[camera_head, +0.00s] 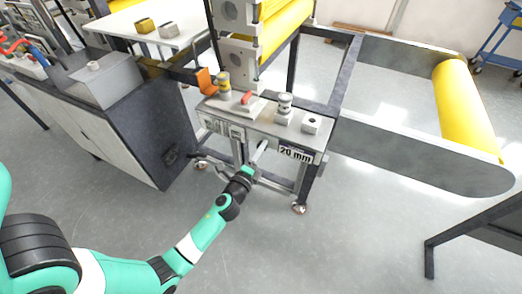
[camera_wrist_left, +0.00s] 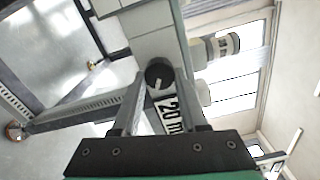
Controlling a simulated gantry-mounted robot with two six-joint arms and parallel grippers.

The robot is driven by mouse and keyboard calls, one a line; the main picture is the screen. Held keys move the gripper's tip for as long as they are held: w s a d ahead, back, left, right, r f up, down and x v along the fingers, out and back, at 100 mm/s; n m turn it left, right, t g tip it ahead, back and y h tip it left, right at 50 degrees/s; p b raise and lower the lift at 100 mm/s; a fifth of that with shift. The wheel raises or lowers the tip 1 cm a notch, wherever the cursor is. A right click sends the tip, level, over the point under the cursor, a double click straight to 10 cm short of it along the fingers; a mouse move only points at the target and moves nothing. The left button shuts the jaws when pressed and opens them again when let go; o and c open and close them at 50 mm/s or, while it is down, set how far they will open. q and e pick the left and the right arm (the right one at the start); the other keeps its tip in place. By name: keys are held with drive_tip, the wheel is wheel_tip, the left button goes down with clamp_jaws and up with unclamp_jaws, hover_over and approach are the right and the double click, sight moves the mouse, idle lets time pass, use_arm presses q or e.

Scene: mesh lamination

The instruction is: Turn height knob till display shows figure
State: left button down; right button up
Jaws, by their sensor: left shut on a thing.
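The display (camera_head: 297,155) on the front of the machine's control box reads "20 mm" in the head view. It also shows turned on its side in the left wrist view (camera_wrist_left: 170,113), its end hidden by a finger. A dark round height knob (camera_wrist_left: 159,74) with a pale pointer mark is between my left fingertips in the left wrist view. My left gripper (camera_head: 262,150) is shut on the knob and points at the front of the box, just left of the display. In the head view the fingers hide the knob. My right gripper is not in view.
The control box top (camera_head: 262,119) carries a red lever (camera_head: 247,97) and several small fittings. A dark-sided cabinet (camera_head: 140,120) stands to the left. A yellow roller (camera_head: 466,110) is at the right. The grey floor in front is clear.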

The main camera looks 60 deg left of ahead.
use_arm(q)
drive_tip(key=shift+c, duration=2.2)
unclamp_jaws()
drive_tip(key=v, duration=1.1)
drive_tip(key=shift+s+d+b, duration=0.15)
drive_tip(key=shift+s+b, duration=0.15)
drive_tip(key=shift+b, duration=0.1)
